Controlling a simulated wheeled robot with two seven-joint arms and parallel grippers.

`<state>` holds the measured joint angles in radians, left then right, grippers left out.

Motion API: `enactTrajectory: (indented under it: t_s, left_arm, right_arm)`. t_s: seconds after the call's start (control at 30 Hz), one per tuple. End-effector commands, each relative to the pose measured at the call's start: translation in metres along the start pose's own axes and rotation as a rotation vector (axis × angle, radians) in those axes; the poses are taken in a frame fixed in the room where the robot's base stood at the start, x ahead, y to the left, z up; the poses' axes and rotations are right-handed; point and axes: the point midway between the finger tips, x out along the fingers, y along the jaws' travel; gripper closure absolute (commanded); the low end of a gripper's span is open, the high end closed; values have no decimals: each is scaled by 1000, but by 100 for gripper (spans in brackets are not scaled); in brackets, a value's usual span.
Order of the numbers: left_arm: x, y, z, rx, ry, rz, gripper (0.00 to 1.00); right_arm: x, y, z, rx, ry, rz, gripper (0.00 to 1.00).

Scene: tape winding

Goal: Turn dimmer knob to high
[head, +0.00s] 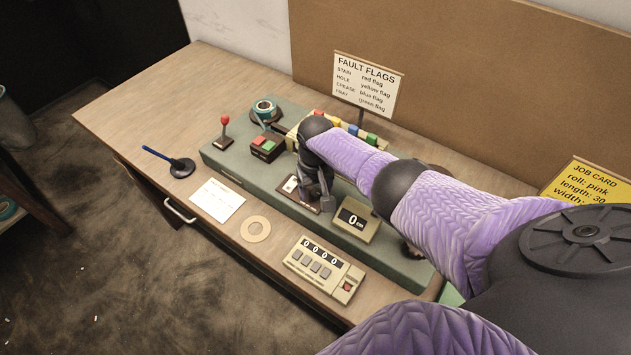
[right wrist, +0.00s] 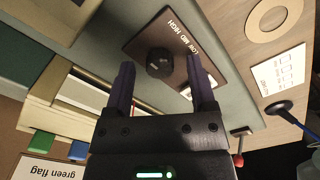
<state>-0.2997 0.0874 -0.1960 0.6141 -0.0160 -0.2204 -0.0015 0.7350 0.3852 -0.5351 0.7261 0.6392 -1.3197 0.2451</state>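The dimmer is a dark plate (right wrist: 182,40) printed LOW MID HIGH, with a round black knob (right wrist: 159,62) in the right wrist view. In the head view the plate (head: 289,188) shows partly behind my right gripper (head: 321,200), which hides the knob. My right gripper (right wrist: 160,78) is open and empty, pointing down at the knob. The knob appears between its two fingers, near the tips; I cannot tell whether they touch it. The knob's setting is not readable. My left gripper is not in view.
The green machine base (head: 240,163) carries a red-green button box (head: 267,146), a red-knobbed lever (head: 224,133) and a display reading 0 (head: 354,220). A counter (head: 323,269), a cardboard ring (head: 255,229) and a white card (head: 217,200) lie in front.

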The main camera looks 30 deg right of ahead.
Motion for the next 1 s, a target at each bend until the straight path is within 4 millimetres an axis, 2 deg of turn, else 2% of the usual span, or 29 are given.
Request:
enactTrajectory:
  t_s: [0.13,0.3,0.5,0.63,1.0]
  left_arm:
    - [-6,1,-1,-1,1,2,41]
    - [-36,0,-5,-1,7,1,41]
    - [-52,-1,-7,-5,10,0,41]
    - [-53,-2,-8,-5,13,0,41]
    - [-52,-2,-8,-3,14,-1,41]
  right_arm:
    - [-9,0,0,-1,1,0,29]
    - [-55,0,-1,-2,4,0,29]
    - [-93,0,-1,-1,3,0,29]
    - [-100,0,0,0,1,0,29]
    - [-99,0,0,0,0,0,29]
